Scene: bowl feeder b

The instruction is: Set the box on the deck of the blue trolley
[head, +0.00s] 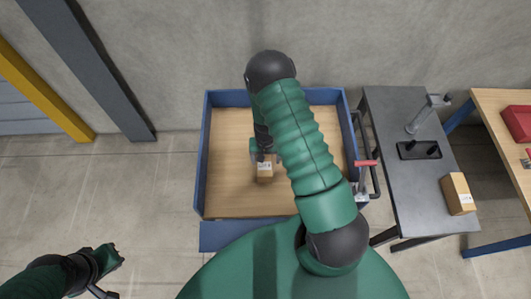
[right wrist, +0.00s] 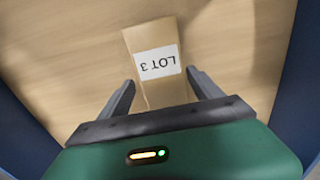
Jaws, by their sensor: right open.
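A small brown box (head: 264,173) with a white label is at the wooden deck (head: 230,195) of the blue trolley (head: 201,150), near its middle. In the right wrist view the box (right wrist: 163,95) has a label reading LOT 3. My right gripper (head: 262,157) is directly at the box and open, one finger on each side of it. The box appears to rest on the deck. The gripper hides part of the box in the head view. My left gripper (head: 113,256) is far off at the lower left, away from the trolley; its fingers are unclear.
A dark table (head: 400,190) right of the trolley bears another brown box (head: 458,194) and a grey stand (head: 425,115). A red-tipped handle (head: 365,163) is at the trolley's right side. A wooden table (head: 495,125) with a red bin (head: 518,122) is at far right.

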